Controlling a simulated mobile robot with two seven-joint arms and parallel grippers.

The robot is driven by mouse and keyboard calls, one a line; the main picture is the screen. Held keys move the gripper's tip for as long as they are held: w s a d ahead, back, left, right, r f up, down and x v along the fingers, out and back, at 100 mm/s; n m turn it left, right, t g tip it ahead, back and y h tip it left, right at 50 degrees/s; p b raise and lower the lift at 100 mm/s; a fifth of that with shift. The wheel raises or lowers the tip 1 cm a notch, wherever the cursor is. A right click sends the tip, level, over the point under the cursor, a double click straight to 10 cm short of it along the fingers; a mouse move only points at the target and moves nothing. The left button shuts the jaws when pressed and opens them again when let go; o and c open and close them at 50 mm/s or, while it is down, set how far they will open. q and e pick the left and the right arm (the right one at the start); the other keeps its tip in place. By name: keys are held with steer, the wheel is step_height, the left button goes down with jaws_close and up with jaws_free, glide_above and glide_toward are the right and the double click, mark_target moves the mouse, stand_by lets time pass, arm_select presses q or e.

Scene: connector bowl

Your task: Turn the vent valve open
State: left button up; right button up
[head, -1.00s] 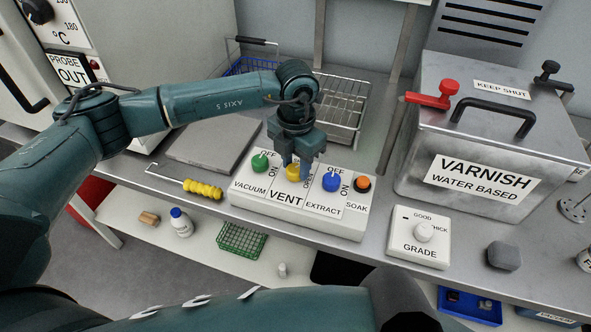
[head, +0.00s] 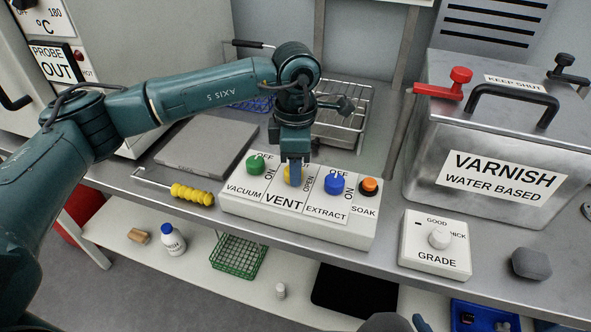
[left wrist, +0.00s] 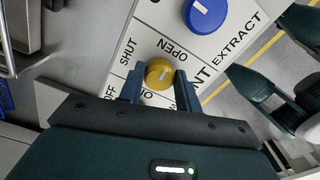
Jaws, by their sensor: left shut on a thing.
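The vent valve is a yellow knob (head: 288,174) on the white panel (head: 240,212), above the label VENT, with the word OPEN beside it. In the head view my left gripper (head: 295,178) reaches down over the knob and hides much of it. In the left wrist view the knob (left wrist: 160,73) sits between the two blue fingers of my left gripper (left wrist: 159,84), which is shut on it. The words SHUT and OPEN are printed by it; the exact pointer direction is hard to tell.
A green VACUUM knob (head: 256,165) and a blue EXTRACT knob (head: 334,183) stand close on either side, with an orange SOAK button (head: 370,187) farther right. A yellow-handled tool (head: 192,194) lies left. The VARNISH tank (head: 500,130) and GRADE box (head: 436,262) stand right.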

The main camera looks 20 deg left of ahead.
arm_select(q)
steer(key=shift+r+m+b, duration=0.1)
steer(key=shift+m+b, duration=0.2)
steer(key=shift+m, duration=0.3)
steer(key=o, duration=1)
steer(key=shift+c, duration=0.2)
step_height(320, 180, up, 13)
